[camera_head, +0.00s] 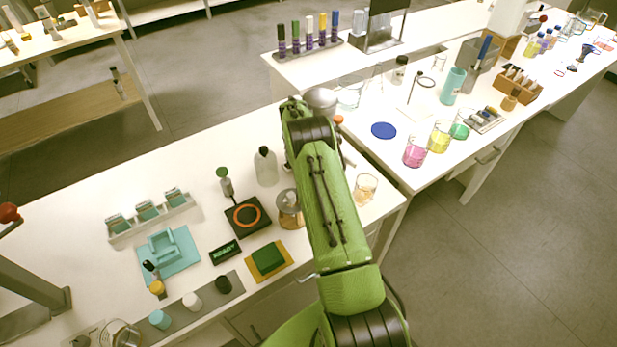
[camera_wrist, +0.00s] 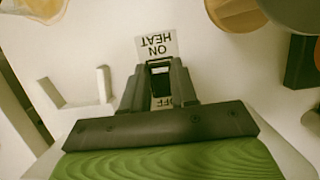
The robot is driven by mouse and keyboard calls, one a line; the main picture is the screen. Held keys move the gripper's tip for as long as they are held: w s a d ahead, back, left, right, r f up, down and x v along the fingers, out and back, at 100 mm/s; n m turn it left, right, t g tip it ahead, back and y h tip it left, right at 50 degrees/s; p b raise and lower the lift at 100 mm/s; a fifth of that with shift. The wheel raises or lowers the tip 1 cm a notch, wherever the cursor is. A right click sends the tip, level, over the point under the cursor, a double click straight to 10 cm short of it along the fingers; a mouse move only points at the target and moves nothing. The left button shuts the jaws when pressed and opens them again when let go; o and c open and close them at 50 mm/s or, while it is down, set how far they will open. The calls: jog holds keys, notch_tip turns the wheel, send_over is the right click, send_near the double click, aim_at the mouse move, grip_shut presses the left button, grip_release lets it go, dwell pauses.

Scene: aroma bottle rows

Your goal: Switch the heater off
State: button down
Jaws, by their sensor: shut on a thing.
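In the wrist view my gripper (camera_wrist: 159,66) points at a white label plate (camera_wrist: 157,44) whose upside-down print reads HEAT ON, with OFF partly showing at the near end. The fingers are shut on a small dark switch between the two words. The fingers hide most of the switch, so I cannot tell which way it is set. In the head view a dark square hotplate with a glowing orange ring (camera_head: 247,214) stands on the near table, left of my green arm. My gripper and the switch are hidden behind the arm there.
Near the hotplate stand a white bottle (camera_head: 265,167), a green-capped bottle (camera_head: 226,184), a round glass vessel (camera_head: 291,209) and a small black sign (camera_head: 226,252). A beaker of orange liquid (camera_head: 365,188) stands right of my arm. A pale bracket (camera_wrist: 75,93) lies left of my fingers.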

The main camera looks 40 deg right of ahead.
jog(key=c, duration=0.9)
grip_release()
jog(key=p+v, duration=0.2)
jog(key=v, duration=1)
